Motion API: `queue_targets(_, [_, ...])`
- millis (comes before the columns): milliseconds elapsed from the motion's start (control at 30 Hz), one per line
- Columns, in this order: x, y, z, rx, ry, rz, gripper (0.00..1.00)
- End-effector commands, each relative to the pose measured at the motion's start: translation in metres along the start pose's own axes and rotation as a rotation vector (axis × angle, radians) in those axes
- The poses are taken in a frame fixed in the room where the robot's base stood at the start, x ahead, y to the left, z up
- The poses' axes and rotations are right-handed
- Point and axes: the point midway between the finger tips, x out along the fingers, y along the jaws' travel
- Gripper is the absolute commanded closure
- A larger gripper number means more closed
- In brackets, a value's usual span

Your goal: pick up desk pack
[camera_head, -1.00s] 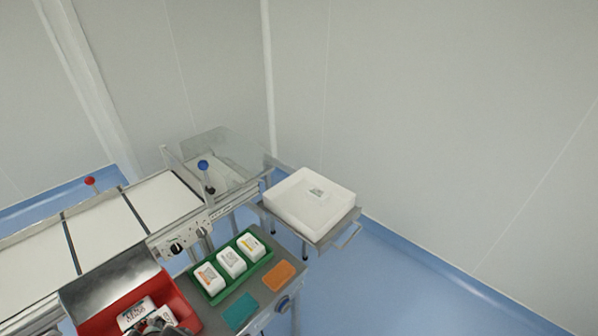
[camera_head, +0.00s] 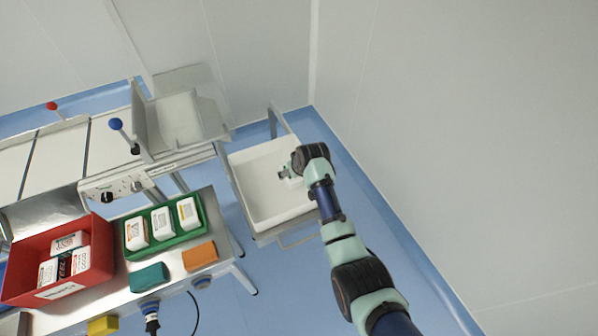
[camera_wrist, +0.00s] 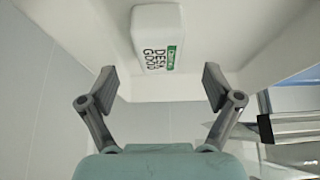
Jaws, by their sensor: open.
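The desk pack (camera_wrist: 157,40) is a white block with a green-and-black label reading "DESK GOOD". In the wrist view it lies in the white tray (camera_wrist: 100,15), ahead of my gripper (camera_wrist: 160,84). My gripper's two fingers are spread wide, one to each side below the pack, with nothing between them. In the head view my gripper (camera_head: 286,172) is over the white tray (camera_head: 250,205). The pack cannot be made out there, near the gripper and wrist.
A green tray (camera_head: 166,247) with white packs and a red bin (camera_head: 22,275) with several packs stand on the bench at left. Teal (camera_head: 148,277) and orange (camera_head: 200,257) pads lie beside them. A conveyor (camera_head: 60,155) runs behind. Walls are close behind the white tray.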

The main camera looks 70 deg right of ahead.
Motion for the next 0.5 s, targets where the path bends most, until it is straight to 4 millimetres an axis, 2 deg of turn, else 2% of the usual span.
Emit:
queue_targets(33, [0.011,0.000,0.003,0.000,-0.002,0.000,0.10])
queue_targets(233, [0.019,0.000,0.001,0.000,0.000,0.000,0.10])
queue_targets(400, [0.052,-0.003,0.001,-0.001,0.000,0.000,0.10])
queue_targets(500, [0.065,-0.003,0.000,0.000,0.000,0.000,0.10])
